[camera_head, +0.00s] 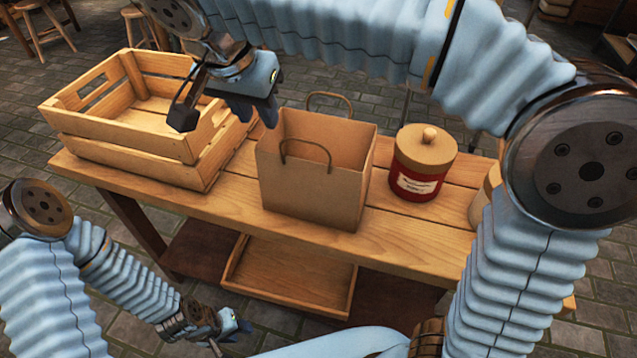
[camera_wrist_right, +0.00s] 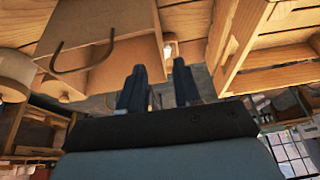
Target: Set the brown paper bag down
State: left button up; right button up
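The brown paper bag (camera_head: 312,196) stands upright and open on the wooden table (camera_head: 420,228), with both looped handles raised. In the right wrist view the bag (camera_wrist_right: 128,55) shows at upper left with one handle. My right gripper (camera_head: 257,113) is beside the bag's upper left rim, between the bag and the crate. In the right wrist view its two fingers (camera_wrist_right: 158,77) are apart with nothing held between them. Contact with the bag cannot be told. My left gripper (camera_head: 238,325) is low, in front of the table; its finger opening is not clear.
A slatted wooden crate (camera_head: 125,148) stands left of the bag. A red canister with a wooden lid (camera_head: 420,180) stands right of it. Another lidded container is partly hidden behind my right arm. A shallow wooden tray (camera_head: 290,278) is below the tabletop.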

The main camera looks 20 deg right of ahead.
aim_at(272, 141)
jog(key=x, duration=0.9)
jog(key=shift+w+d, duration=0.2)
jog(key=shift+f, duration=0.2)
jog(key=shift+f+b, duration=0.25)
jog(key=shift+b, duration=0.2)
grip_shut()
dwell(1.3)
